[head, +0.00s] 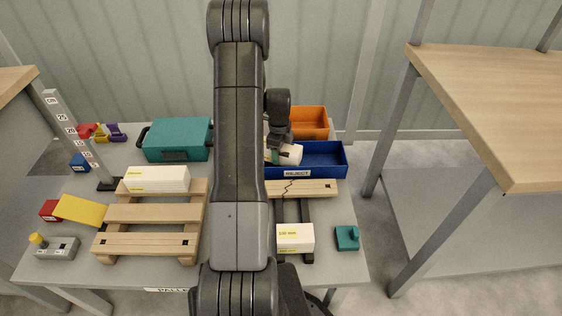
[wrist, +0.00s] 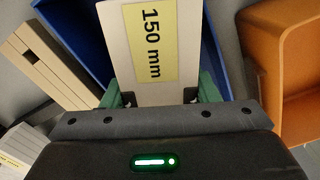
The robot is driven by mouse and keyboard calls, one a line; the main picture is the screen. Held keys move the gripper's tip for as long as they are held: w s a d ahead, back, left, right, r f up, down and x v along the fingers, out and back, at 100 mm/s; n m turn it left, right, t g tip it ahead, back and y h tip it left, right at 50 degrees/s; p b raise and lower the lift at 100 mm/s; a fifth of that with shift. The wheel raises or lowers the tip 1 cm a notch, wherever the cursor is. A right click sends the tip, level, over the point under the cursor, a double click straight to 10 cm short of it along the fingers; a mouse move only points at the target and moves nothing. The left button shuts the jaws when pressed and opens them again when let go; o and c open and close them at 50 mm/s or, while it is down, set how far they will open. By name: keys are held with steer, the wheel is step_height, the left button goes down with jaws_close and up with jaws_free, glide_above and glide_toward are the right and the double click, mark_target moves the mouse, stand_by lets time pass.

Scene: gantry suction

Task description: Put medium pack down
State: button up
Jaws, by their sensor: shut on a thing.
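My gripper (wrist: 163,92) is shut on the medium pack, a white pack (wrist: 146,40) with a yellow label reading 150 mm. The green fingers press on its two sides. In the head view the pack (head: 291,154) shows partly, held at the blue bin marked REJECT (head: 329,161). In the wrist view the blue bin (wrist: 72,32) lies under and around the pack. I cannot tell whether the pack touches the bin. My arm hides part of the scene around the gripper.
An orange bin (head: 312,121) stands behind the blue one. A cracked pallet (head: 319,188) with a white pack (head: 295,237) lies in front. At left are a pallet (head: 150,213) bearing a long white pack (head: 158,178), a teal case (head: 178,138) and a measuring post (head: 75,135).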

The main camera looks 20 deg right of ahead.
steer(key=shift+f, duration=2)
steer(key=shift+b, duration=0.3)
steer(key=shift+f, duration=0.15)
steer(key=o, duration=1.2)
steer(key=shift+o, duration=0.2)
step_height(320, 180, up, 12)
steer(key=shift+r+p, duration=0.15)
steer(key=shift+p, duration=0.85)
